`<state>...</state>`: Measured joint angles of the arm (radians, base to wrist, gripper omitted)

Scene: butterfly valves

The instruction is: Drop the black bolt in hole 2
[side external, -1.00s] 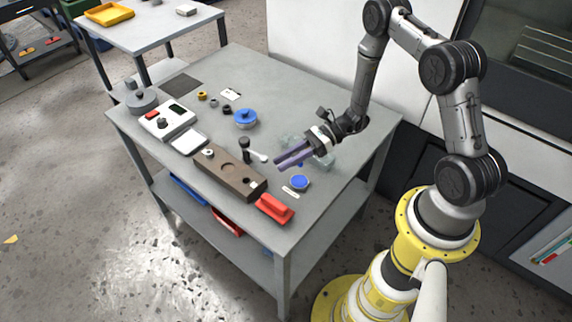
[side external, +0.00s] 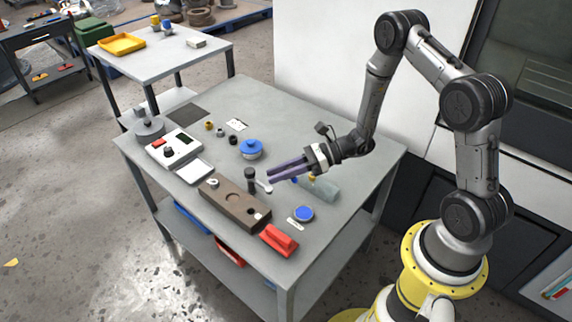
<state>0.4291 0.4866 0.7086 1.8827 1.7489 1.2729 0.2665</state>
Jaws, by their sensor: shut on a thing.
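My gripper (side external: 270,177) reaches left over the table with its long purple-grey fingers nearly together. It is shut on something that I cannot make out. The brown block (side external: 222,192) lies in front and left of the fingertips. It has a silver piece at its far end, a round recess in the middle and a dark opening beside a white patch near its front end. Hole numbers are not readable. An upright black piece (side external: 250,180) with a silver arm at its foot stands between the block and my fingertips. I cannot tell whether it is the black bolt.
A blue-topped round part (side external: 251,149) stands behind the fingers. A blue disc (side external: 303,213) and a red part (side external: 279,240) are at the front. A control box (side external: 175,149) and a white tray (side external: 194,171) are at left.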

